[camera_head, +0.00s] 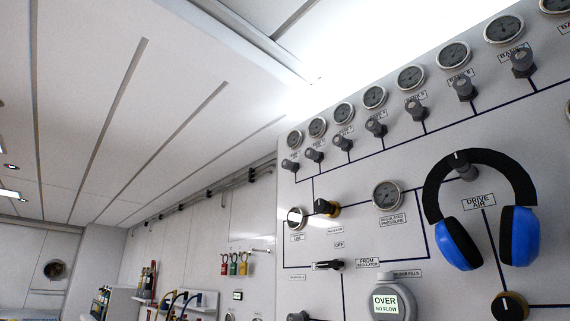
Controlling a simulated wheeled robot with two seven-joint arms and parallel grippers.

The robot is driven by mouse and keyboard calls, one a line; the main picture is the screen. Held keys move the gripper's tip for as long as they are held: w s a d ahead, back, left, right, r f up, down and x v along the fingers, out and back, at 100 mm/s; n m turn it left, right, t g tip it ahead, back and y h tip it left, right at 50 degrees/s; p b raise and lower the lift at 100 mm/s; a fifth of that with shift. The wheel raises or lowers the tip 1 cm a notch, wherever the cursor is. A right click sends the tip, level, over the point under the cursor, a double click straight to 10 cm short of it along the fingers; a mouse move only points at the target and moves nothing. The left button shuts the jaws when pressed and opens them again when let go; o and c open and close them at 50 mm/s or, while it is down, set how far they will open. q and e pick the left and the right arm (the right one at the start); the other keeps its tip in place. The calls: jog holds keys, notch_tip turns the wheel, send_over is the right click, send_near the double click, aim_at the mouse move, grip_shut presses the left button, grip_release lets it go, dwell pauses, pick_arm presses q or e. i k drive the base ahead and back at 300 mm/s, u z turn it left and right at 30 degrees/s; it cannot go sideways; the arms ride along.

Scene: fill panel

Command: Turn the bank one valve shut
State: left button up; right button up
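A grey wall panel (340,165) fills the right half of the view, tilted in the picture. A slanting row of grey valve knobs runs along its upper part, each below a round gauge and a "BANK" label. The row goes from a small knob (290,165) at the left end to a larger knob (522,63) at the upper right. The label numbers are too small to read surely, so I cannot tell which knob is bank one. Whether each valve is open or shut cannot be told. Neither of my grippers is in view.
Blue and black ear defenders (463,243) hang on the panel over a knob by the "DRIVE AIR" label. A round display (386,301) reads "OVER NO FLOW". Lower left, colored padlocks (233,265) hang on the wall beside a shelf with hoses. No obstacle shows before the bank row.

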aim_at(287, 164)
jog(key=u, duration=0.65)
jog(key=i, duration=0.3)
jog(key=z, duration=0.65)
jog(key=k, duration=0.6)
jog(key=u, duration=0.55)
jog(key=i, duration=0.55)
jog(key=u, duration=0.65)
jog(key=i, duration=0.9)
jog(key=z, duration=0.2)
